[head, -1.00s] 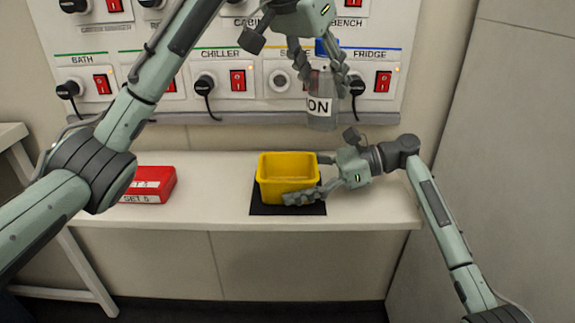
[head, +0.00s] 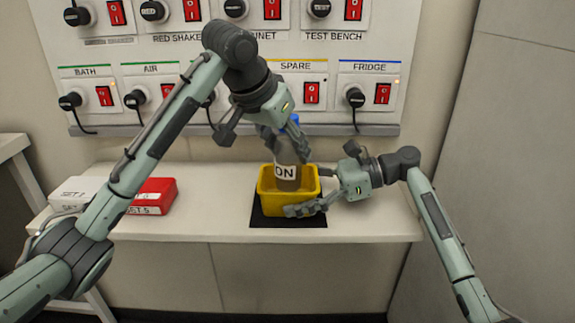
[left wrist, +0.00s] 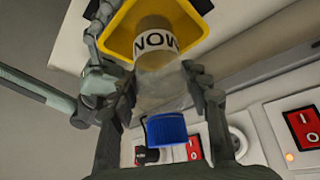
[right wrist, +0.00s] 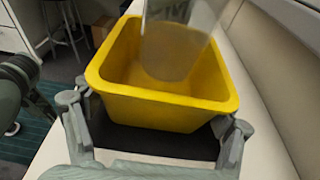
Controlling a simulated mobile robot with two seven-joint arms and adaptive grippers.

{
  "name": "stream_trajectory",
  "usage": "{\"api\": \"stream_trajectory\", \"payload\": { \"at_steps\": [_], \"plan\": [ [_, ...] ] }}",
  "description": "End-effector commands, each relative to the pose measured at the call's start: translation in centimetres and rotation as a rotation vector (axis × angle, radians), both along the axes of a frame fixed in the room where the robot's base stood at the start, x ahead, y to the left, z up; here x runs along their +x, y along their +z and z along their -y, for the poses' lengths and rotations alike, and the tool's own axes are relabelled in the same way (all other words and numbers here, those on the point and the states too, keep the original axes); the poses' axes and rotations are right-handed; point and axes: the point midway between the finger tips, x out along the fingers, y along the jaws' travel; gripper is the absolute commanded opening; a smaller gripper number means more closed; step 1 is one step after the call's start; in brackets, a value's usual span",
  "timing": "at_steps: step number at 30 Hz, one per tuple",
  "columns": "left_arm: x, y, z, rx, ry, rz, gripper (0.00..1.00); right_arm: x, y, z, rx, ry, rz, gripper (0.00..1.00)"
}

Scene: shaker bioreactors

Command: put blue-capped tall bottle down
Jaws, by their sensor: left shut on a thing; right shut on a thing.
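The blue-capped tall bottle (head: 287,172) is clear with a white label and brownish contents, and stands nearly upright at the yellow bin. My left gripper (head: 284,140) is shut on its upper part; the left wrist view shows its blue cap (left wrist: 166,129) between the fingers. The bottle's lower end (right wrist: 172,50) is over or within the mouth of the yellow bin (right wrist: 165,108); I cannot tell whether it touches the floor. My right gripper (head: 312,190) is shut on the right side of the yellow bin (head: 268,207), which sits on a black mat (head: 288,221).
A red box (head: 153,194) and a white box (head: 75,192) stand on the white bench (head: 210,210) to the left. A wall panel (head: 240,80) with switches, plugs and hanging cords rises behind the bench. The bench between the boxes and the bin is clear.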

Motion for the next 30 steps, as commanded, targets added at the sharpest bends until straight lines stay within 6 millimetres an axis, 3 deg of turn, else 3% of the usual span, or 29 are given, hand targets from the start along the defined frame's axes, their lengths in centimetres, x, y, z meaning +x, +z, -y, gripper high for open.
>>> {"api": "stream_trajectory", "payload": {
  "at_steps": [9, 20, 21, 26, 30],
  "plan": [
    [0.0, -3.7, 0.0, 0.000, 0.000, 0.000, 0.10, 0.0, 0.0, 0.0, -0.001, -0.001, 0.000, 0.66],
    [0.0, -4.0, 0.0, -0.001, 0.000, 0.001, 0.10, 0.0, 0.0, 0.0, -0.001, 0.000, 0.000, 0.66],
    [0.0, -4.1, 0.0, 0.000, 0.000, 0.000, 0.49, 0.0, 0.0, 0.0, -0.001, 0.000, 0.000, 0.66],
    [0.0, -4.1, 0.0, 0.000, 0.000, 0.000, 0.67, 0.0, 0.0, 0.0, -0.001, 0.000, 0.000, 0.66],
    [0.0, -4.1, 0.0, 0.000, 0.000, 0.000, 0.67, 0.0, 0.0, 0.0, -0.001, 0.000, 0.000, 0.66]
  ]
}}
